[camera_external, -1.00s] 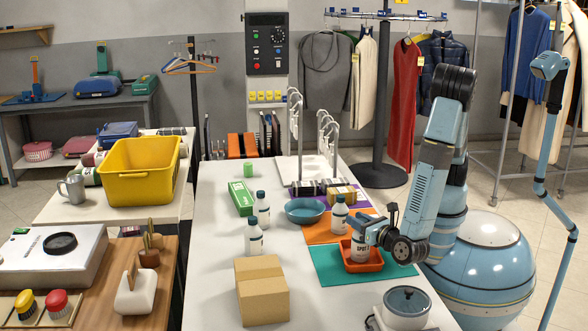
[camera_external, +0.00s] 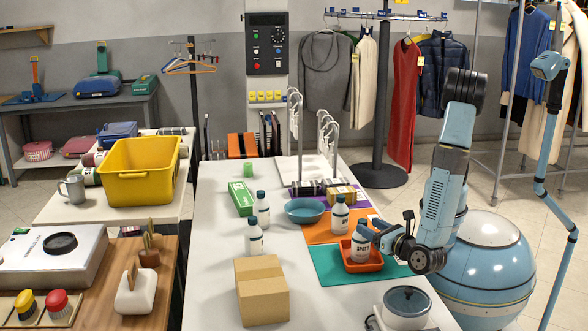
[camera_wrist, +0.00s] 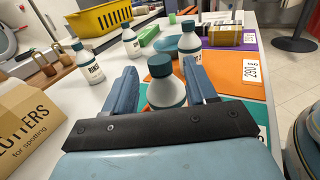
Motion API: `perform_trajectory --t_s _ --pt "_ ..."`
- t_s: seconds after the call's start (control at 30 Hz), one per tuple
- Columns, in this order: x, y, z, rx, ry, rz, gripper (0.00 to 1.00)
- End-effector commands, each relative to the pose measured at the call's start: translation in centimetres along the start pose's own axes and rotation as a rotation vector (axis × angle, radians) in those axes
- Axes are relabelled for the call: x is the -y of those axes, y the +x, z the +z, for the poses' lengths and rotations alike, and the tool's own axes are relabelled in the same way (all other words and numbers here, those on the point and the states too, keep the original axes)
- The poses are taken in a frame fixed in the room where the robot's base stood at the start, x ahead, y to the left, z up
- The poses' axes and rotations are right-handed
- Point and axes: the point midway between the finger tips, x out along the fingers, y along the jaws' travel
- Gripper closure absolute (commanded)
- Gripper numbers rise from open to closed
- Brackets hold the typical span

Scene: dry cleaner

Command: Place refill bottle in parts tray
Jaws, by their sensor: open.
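A white bottle with a dark teal cap (camera_external: 360,244), its label reading like "SPOT", stands upright in the shallow orange-red tray (camera_external: 374,264) on the teal mat. My gripper (camera_external: 385,231) is open just to the right of this bottle, near its upper part. In the wrist view the bottle (camera_wrist: 166,93) shows between and beyond the two blue fingers of my gripper (camera_wrist: 160,68), with a gap on each side. Its lower part is hidden there by my gripper body.
Similar bottles stand at the table's left (camera_external: 254,240), behind it (camera_external: 262,211), and on the orange mat (camera_external: 339,216). A blue bowl (camera_external: 304,211), a cardboard box (camera_external: 262,292) and a lidded pot (camera_external: 407,306) are nearby. The white table (camera_external: 210,270) is clear at front left.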

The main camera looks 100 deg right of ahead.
Motion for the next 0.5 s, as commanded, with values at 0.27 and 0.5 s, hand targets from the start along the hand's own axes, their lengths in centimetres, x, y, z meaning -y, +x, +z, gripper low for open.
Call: perform_trajectory --t_s 0.27,0.5 --pt "0.0 -4.7 0.0 0.000 0.001 0.002 0.44" --pt "0.0 -6.1 0.0 0.001 0.000 0.000 0.44"
